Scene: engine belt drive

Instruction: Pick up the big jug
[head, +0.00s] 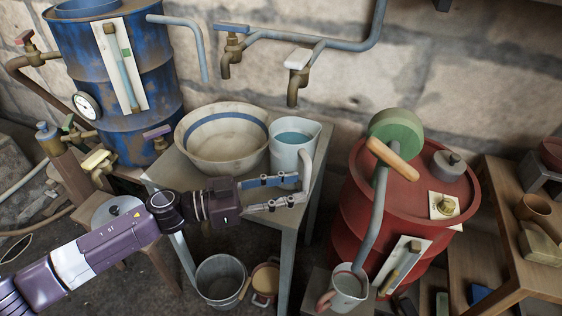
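The big jug (287,158) is pale grey-white, holds bluish water and stands upright on the small grey table (166,178), right of a wide bowl. Its handle (308,163) is on its right, front side. My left gripper (299,188) reaches in from the left, in front of the jug. Its two fingers are spread apart, with their tips by the lower end of the handle. They hide part of the jug's base, and I cannot tell whether they touch it. A smaller jug (346,287) stands lower, at the bottom. My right gripper is not in view.
The bowl (226,137) with a blue band stands close left of the jug. Brass taps (293,90) hang above. A red drum (410,205) with a pump stands to the right. A bucket (221,279) is below. A blue barrel (118,75) stands at left.

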